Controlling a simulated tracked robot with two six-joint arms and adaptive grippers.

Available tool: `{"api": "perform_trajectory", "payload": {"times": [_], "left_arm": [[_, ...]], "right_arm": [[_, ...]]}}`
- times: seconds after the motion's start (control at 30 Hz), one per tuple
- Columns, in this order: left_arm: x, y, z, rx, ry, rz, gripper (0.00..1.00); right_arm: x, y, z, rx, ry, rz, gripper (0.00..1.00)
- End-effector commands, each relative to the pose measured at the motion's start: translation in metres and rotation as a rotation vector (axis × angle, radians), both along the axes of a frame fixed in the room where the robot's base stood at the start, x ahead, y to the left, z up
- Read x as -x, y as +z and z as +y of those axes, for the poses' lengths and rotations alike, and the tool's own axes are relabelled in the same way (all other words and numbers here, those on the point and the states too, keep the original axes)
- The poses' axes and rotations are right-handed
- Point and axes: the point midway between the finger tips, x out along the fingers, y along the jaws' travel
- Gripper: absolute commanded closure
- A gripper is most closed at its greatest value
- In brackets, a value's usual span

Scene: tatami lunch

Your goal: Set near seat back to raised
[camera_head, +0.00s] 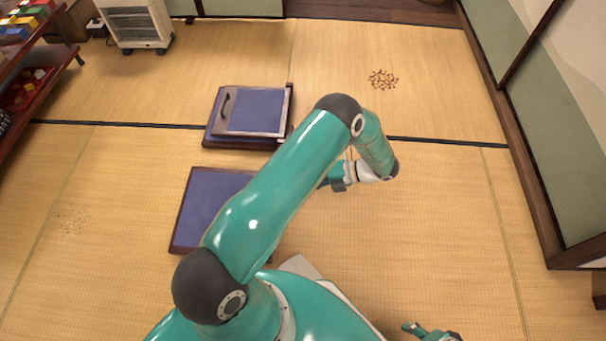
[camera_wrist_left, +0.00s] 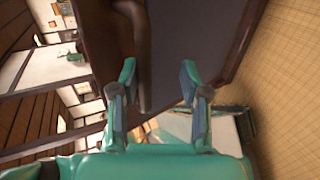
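The near seat (camera_head: 200,194) is a low floor seat with a purple pad and dark wooden rim. My left arm crosses in front of its right part and hides where its back joins. In the left wrist view a dark-framed panel (camera_wrist_left: 205,35) with a curved slot, apparently its back, looks steeply raised; its exact angle is unclear. My left gripper (camera_head: 335,180) is to the right of the near seat. Its fingers (camera_wrist_left: 158,80) are apart, facing the panel, with nothing visibly clamped. My right gripper (camera_head: 430,332) is partly cut off at the bottom edge.
The far seat (camera_head: 253,110) lies behind, its slotted back folded flat. A heater (camera_head: 135,25) and a low shelf (camera_head: 28,60) stand at upper left. Brown bits (camera_head: 383,79) lie on the tatami at upper right. The mat at right is clear.

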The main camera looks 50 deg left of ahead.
Motion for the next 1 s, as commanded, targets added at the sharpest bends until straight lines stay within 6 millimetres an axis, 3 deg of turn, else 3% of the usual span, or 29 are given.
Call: {"api": "perform_trajectory", "payload": {"times": [0.47, 1.0], "left_arm": [[-0.010, 0.007, -0.009, 0.001, -0.005, -0.009, 0.61], [-0.068, 0.044, -0.071, -0.001, 0.001, -0.003, 0.61]], "right_arm": [[0.000, 0.002, 0.000, 0.000, 0.000, 0.000, 0.52], [0.000, 0.002, 0.000, 0.000, 0.000, 0.000, 0.52]]}}
